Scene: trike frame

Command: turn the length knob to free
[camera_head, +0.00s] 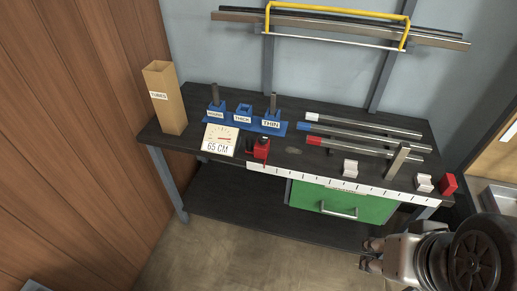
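A small red device (261,149) with a dark part on its top stands at the front edge of the dark workbench, at the left end of a white ruler strip (340,184). It may carry the length knob, but its markings are too small to read. A white card (219,140) with a dial and "65 CM" stands just left of it. My gripper (371,255) is at the lower right, in front of the bench and apart from everything on it. Its fingers are small and dark, and the gap between them is unclear.
The workbench (290,150) carries a cardboard TUBES box (166,105), blue holders (243,118), several metal tubes (370,133), pale blocks (350,168), an upright metal plate (398,160) and a red end block (448,185). A green drawer (335,202) is below. Floor in front is clear.

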